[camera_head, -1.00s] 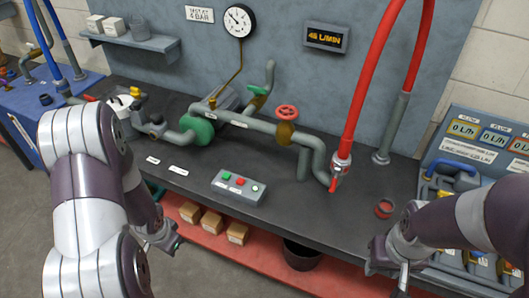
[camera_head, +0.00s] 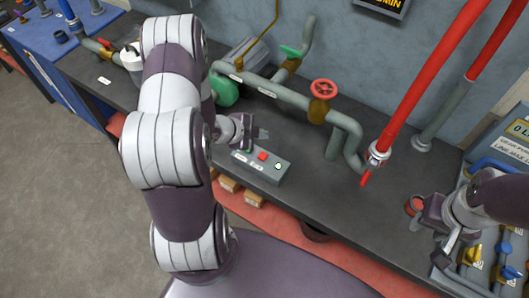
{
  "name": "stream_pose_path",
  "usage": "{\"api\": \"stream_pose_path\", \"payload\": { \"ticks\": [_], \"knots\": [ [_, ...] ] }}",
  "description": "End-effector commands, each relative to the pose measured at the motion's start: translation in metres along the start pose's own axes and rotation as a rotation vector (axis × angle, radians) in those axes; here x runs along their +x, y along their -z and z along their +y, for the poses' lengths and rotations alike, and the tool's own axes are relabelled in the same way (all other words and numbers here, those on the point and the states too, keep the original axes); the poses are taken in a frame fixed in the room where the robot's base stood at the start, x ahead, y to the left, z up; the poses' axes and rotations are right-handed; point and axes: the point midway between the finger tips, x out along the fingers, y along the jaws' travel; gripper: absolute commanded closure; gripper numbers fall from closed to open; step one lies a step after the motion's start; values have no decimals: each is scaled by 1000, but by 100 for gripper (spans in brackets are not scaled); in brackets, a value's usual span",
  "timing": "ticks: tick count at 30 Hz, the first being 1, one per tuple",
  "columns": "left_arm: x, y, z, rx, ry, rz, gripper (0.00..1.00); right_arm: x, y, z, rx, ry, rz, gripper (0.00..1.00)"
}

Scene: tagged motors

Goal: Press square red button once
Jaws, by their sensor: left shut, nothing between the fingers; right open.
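A grey control box (camera_head: 258,171) sits on the dark bench near its front edge. Its square red button (camera_head: 262,157) is in the middle of the top, with a pale round button (camera_head: 278,166) to its right. The green button at its left end is mostly hidden by my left gripper. My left gripper (camera_head: 262,134) is shut and empty, close above and behind the left part of the box; I cannot tell whether it touches anything. My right gripper (camera_head: 427,242) is open and empty over the bench's right front edge, far from the box.
Grey pipework with a red handwheel (camera_head: 323,88) stands behind the box. A red hose (camera_head: 425,70) comes down to its right. A red ring-shaped part (camera_head: 413,205) lies beside my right gripper. A valve panel (camera_head: 480,255) is at the far right. Bench right of the box is clear.

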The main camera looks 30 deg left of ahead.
Motion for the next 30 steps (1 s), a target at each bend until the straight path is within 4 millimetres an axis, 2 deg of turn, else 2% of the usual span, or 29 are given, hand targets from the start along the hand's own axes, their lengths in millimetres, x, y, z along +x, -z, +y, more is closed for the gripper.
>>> {"api": "stream_pose_path", "payload": {
  "ticks": [8, 14, 22, 30],
  "knots": [
    [5, -4, 3, -2, 0, -2, 100, 6, 0, 0, 0, 0, 0, 57],
    [20, -15, 14, -3, -1, -2, 100, 26, -3, 0, 0, 0, 0, 57],
    [48, -36, 35, -4, 0, -2, 100, 64, -8, 0, 0, 0, 0, 57],
    [62, -46, 45, -3, 0, -2, 100, 79, -9, 0, 0, 0, 0, 57]
  ]
}}
